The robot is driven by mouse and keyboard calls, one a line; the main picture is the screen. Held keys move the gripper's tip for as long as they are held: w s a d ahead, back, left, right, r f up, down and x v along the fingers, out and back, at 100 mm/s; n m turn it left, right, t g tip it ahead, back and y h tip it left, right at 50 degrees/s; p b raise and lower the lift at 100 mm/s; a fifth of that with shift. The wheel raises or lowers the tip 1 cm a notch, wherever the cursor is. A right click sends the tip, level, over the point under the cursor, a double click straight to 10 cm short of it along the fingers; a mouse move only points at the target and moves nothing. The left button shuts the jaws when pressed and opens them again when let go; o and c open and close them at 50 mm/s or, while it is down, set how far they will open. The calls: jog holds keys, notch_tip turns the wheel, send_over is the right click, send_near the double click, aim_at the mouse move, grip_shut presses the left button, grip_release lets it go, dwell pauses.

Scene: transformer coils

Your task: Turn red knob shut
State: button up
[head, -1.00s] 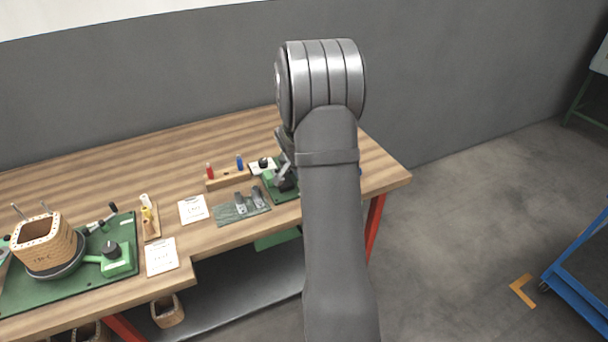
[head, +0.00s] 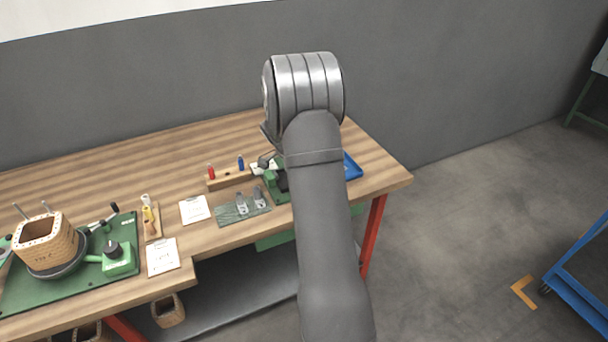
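A small red piece (head: 211,173) stands upright on a wooden block (head: 232,180) near the middle of the workbench, with a blue piece (head: 240,163) to its right. I cannot tell whether the red piece is the red knob; no other red knob shows. My arm rises in front of the bench's right part and bends at the top. My gripper is hidden behind the arm. A green fixture (head: 276,186) with dark parts is partly covered by my arm.
A green plate with two metal parts (head: 228,214), white cards (head: 194,209) and a green winding board (head: 25,297) with a wooden coil (head: 45,243) lie on the bench (head: 110,165). A blue tray (head: 352,168) sits right of my arm. A blue cart (head: 572,265) stands right.

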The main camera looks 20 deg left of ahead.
dwell(0.3)
jog(key=o, duration=1)
jog(key=v, duration=1.7)
jog(key=shift+r, duration=0.2)
jog(key=shift+w+a+f, duration=0.1)
jog(key=shift+w, duration=0.05)
jog(key=x, duration=1.7)
jog(key=shift+f, duration=0.15)
